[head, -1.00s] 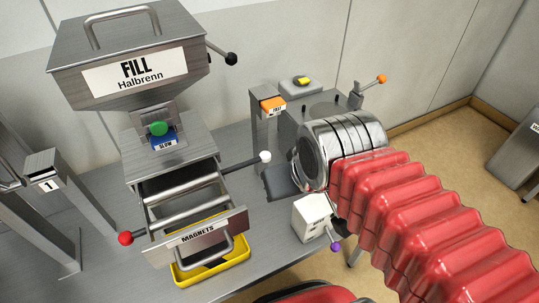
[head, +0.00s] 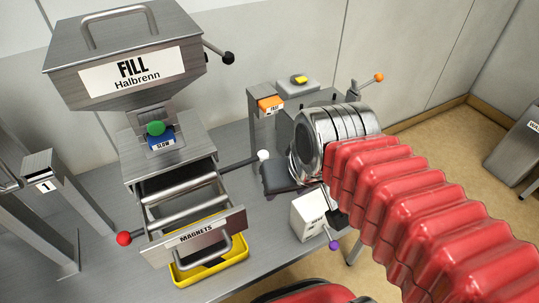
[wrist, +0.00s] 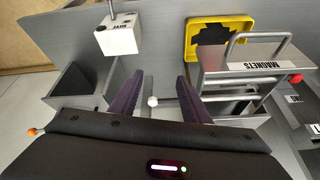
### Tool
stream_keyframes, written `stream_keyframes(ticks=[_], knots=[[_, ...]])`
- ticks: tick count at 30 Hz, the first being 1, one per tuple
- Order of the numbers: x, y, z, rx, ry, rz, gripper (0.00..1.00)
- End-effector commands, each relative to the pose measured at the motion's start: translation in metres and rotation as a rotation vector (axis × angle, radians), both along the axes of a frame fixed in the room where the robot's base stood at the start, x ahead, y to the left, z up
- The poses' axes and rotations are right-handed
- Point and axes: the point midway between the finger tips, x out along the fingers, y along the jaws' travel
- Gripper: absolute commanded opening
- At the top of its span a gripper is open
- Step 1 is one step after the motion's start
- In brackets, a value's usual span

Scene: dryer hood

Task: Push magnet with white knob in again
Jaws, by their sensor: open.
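The white knob (head: 263,155) sits on the end of a dark rod that sticks out to the right from the magnet housing. The drawer labelled MAGNETS (head: 211,233) stands out from the housing, with metal bars behind its front plate. My gripper (head: 281,177) is just right of the white knob in the head view, its fingers dark and partly hidden by the wrist. In the wrist view my gripper (wrist: 159,76) is open, and the white knob (wrist: 153,101) shows in the gap between the purple fingers. I cannot tell whether they touch it.
A yellow tray (head: 243,251) lies under the drawer. A red knob (head: 124,239) sticks out left of it. A white box with a purple knob (head: 308,216) stands in front of my gripper. A post with an orange label (head: 270,104) rises behind.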

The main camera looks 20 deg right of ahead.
Motion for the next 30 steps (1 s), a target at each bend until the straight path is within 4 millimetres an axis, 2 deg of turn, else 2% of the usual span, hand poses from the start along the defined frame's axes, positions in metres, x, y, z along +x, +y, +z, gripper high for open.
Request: stream_keyframes(ticks=[15, 30], knots=[[0.009, -0.001, -0.044, 0.355, 0.397, -0.401, 0.43], [0.037, -0.008, -0.065, 0.757, 0.747, -0.779, 0.43]])
